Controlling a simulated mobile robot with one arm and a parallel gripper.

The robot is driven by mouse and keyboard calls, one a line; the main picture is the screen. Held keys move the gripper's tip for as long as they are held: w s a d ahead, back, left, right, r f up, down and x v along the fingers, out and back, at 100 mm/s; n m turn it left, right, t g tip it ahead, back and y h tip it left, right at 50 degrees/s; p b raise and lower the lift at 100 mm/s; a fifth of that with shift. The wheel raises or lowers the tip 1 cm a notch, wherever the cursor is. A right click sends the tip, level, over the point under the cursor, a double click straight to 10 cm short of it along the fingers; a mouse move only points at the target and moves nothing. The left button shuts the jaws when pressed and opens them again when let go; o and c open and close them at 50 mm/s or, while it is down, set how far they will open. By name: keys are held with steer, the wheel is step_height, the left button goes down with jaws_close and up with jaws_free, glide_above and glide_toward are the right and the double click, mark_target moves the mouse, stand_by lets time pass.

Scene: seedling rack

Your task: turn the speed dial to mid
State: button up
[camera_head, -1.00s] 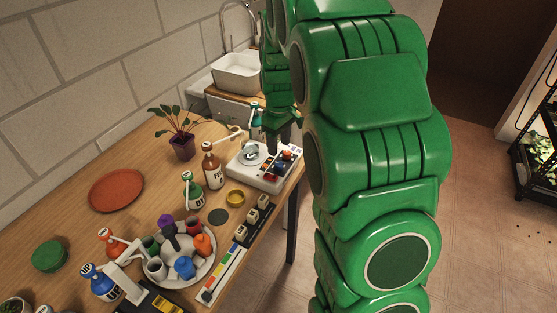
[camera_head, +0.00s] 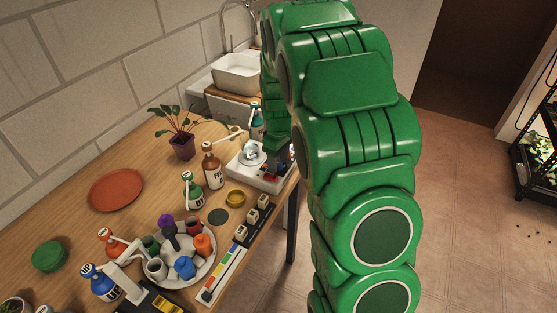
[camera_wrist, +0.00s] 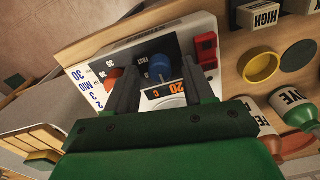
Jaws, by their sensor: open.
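A reddish knob (camera_wrist: 114,75) is partly hidden behind the left finger. A red switch (camera_wrist: 205,48) is beyond the right finger. My gripper (camera_wrist: 165,80) is open, its fingers on either side of the blue knob, with visible gaps. The knob's pointer setting is too small to tell.
A brown bottle (camera_head: 212,168) and a green bottle (camera_head: 193,190) stand left of the device. A yellow ring-like dish (camera_head: 235,198) and small labelled blocks (camera_head: 252,216) are in front. A plate of coloured cups (camera_head: 205,278) is nearer. The sink (camera_head: 237,72) lies behind.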

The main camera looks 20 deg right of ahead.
steer(key=shift+c, duration=0.5)
jaws_close()
steer(key=shift+m, duration=0.3)
steer(key=m, duration=0.5)
steer(key=shift+d, duration=0.1)
steer(key=m, duration=0.6)
steer(key=shift+f, duration=0.1)
stand_by(0.3)
